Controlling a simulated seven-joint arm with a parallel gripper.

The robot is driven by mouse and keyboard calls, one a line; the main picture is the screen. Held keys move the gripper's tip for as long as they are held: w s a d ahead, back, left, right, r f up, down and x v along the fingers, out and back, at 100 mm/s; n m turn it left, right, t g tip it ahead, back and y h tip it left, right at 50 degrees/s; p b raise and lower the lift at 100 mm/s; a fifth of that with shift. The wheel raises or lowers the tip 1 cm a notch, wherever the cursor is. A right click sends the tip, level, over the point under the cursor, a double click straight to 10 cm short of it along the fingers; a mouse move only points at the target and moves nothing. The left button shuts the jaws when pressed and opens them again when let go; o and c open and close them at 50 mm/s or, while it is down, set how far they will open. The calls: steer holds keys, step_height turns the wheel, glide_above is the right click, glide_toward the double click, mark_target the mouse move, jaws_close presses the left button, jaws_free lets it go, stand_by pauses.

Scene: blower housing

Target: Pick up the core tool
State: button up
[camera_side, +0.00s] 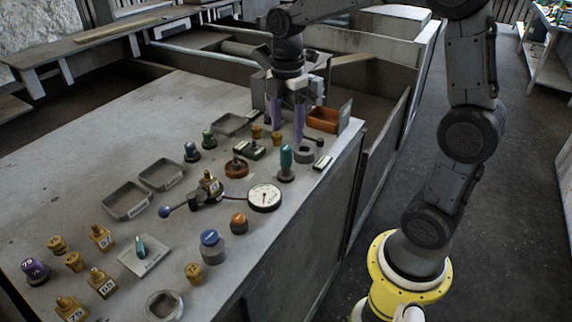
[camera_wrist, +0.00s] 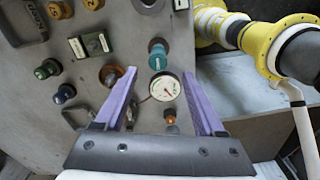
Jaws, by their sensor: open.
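No label that I can read says which piece is the core tool. Several knob-topped pieces stand on the grey bench; a teal-handled one (camera_side: 286,160) is upright near the right edge, and shows in the wrist view (camera_wrist: 157,54) just beyond and between the fingertips. My gripper (camera_side: 287,118) points down over the far right part of the bench, purple fingers apart with nothing held. In the wrist view my gripper (camera_wrist: 159,77) is open, with the white dial gauge (camera_wrist: 165,88) seen between its fingers. The gauge (camera_side: 264,197) lies in front of the teal-handled piece.
An orange bin (camera_side: 323,120) stands at the far right edge. A grey ring (camera_side: 304,153), an orange-brown knob (camera_side: 236,168) and a green-topped piece (camera_side: 208,139) stand close by. Grey trays (camera_side: 126,201) and brass numbered pieces (camera_side: 102,238) are at left. Bare bench lies at far left.

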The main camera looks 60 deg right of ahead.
mark_target(286, 147)
steer(key=shift+w+f, duration=0.15)
steer(key=shift+f, duration=3.3)
steer(key=shift+c, duration=0.2)
jaws_close()
